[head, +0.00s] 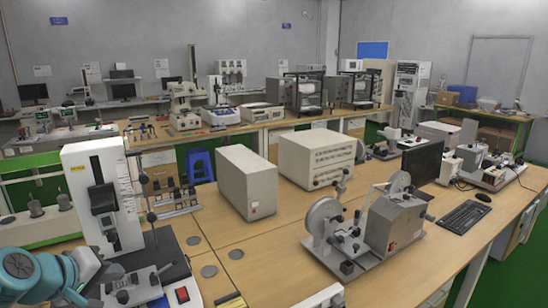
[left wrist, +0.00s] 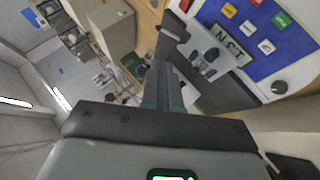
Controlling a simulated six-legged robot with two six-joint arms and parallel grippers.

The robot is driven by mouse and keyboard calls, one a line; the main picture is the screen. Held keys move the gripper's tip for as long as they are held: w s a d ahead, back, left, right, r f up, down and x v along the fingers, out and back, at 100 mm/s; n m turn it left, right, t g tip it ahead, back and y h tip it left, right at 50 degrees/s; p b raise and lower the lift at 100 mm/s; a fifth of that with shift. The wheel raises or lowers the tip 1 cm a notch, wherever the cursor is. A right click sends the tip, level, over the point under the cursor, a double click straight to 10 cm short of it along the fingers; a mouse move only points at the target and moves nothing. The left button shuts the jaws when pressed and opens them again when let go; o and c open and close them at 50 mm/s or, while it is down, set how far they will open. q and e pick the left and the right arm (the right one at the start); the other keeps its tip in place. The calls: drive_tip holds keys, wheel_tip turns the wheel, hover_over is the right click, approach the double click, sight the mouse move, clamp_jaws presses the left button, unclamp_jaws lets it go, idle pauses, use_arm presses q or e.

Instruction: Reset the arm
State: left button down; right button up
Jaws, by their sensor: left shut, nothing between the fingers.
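My left arm (head: 45,275) comes in at the lower left of the head view, with teal and dark grey links. Its gripper lies low beside the base of a tall white test machine (head: 95,190); its fingertips are hard to make out against the dark parts there. In the left wrist view the gripper (left wrist: 163,75) shows its dark fingers together at the middle, shut and empty. My right gripper is not in view.
A wooden bench (head: 260,245) carries a beige box (head: 245,180), a larger white box (head: 315,155), a grey machine with reels (head: 395,225) and a keyboard (head: 464,216). A blue-and-white panel with coloured buttons (left wrist: 270,45) shows in the left wrist view.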

use_arm(q)
drive_tip(key=s+d+f+m+g, duration=0.1)
drive_tip(key=d+f, duration=0.3)
drive_tip(key=f, duration=0.6)
drive_tip(key=s+d+f+m+g, duration=0.1)
drive_tip(key=s+d+f, duration=0.3)
drive_tip(key=f, duration=0.6)
drive_tip(key=s+d+f+m+g, duration=0.1)
drive_tip(key=s+d+f+g, duration=0.1)
drive_tip(key=f, duration=0.8)
drive_tip(key=shift+s+d+f+m+g+h, duration=0.2)
drive_tip(key=shift+d+g, duration=0.2)
drive_tip(key=shift+d, duration=0.15)
drive_tip(key=shift+s+d+f+m+g+h, duration=0.1)
drive_tip(key=shift+d+f+g+h, duration=0.1)
drive_tip(key=shift+d+g, duration=0.3)
drive_tip(key=s+d+f+m+g, duration=0.1)
drive_tip(key=s+d+f, duration=0.2)
drive_tip(key=s, duration=0.3)
drive_tip(key=s+d+f+m+g, duration=0.1)
drive_tip(key=s+d+f, duration=0.1)
drive_tip(key=s+f, duration=0.2)
drive_tip(key=s+d+f+m+g+h, duration=0.1)
drive_tip(key=s+d+f, duration=0.2)
drive_tip(key=s, duration=0.4)
drive_tip(key=shift+s+d+f+g, duration=0.3)
drive_tip(key=shift+f+g, duration=0.1)
drive_tip(key=shift+f, duration=0.45)
